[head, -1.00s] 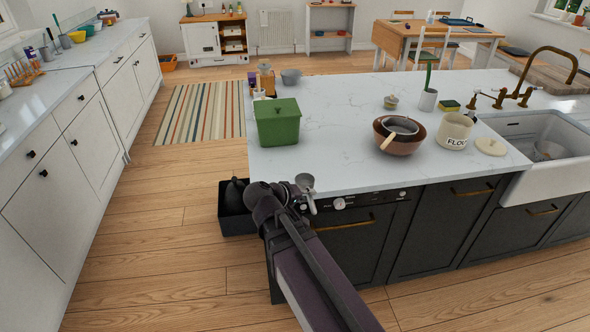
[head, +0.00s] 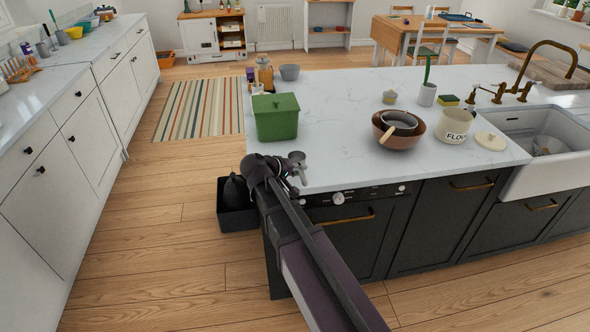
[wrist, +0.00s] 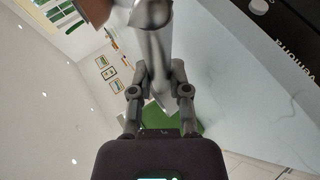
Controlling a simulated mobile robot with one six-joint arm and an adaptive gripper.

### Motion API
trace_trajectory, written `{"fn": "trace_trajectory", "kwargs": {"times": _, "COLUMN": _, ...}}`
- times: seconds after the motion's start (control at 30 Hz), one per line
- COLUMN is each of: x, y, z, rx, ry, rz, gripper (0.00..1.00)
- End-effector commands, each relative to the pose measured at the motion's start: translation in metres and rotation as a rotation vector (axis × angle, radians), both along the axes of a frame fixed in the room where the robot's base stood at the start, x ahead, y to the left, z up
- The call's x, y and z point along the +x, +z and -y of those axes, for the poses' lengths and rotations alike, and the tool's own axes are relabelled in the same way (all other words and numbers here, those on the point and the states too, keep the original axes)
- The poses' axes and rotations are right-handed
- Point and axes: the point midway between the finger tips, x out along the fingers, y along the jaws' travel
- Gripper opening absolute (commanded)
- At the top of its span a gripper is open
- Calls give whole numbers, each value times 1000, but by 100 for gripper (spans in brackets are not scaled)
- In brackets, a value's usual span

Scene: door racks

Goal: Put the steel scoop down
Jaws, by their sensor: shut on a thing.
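The steel scoop (head: 297,158) is held in my gripper (head: 287,178) at the front left edge of the white marble worktop (head: 340,150). In the head view the scoop is small and partly hidden by the gripper; I cannot tell whether it touches the worktop. In the wrist view the grey metal scoop (wrist: 153,42) rises between the two fingers of my gripper (wrist: 158,78), which are shut on it.
A green lidded bin (head: 276,118) stands on the worktop just behind the gripper. Brown and grey nested bowls (head: 399,140), a flour tin (head: 455,125) and a round lid (head: 490,141) stand to the right. Clear worktop lies between. A black bin (head: 236,215) is on the floor.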

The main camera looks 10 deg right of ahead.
Motion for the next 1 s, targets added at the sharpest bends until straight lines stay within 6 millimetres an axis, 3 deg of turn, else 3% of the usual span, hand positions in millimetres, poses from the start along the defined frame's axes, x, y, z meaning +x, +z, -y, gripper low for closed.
{"fn": "trace_trajectory", "kwargs": {"times": 0.1, "x": 26, "y": -3, "z": -1, "rx": 0, "ry": -1, "rz": 0, "gripper": 0}}
{"fn": "trace_trajectory", "kwargs": {"times": 0.3, "x": 46, "y": -4, "z": 0, "rx": -1, "ry": -2, "rz": 1, "gripper": 0}}
{"fn": "trace_trajectory", "kwargs": {"times": 0.73, "x": 48, "y": -4, "z": 1, "rx": -1, "ry": -2, "rz": 1, "gripper": 0}}
{"fn": "trace_trajectory", "kwargs": {"times": 1.0, "x": 61, "y": -14, "z": 1, "rx": 0, "ry": -3, "rz": 1, "gripper": 0}}
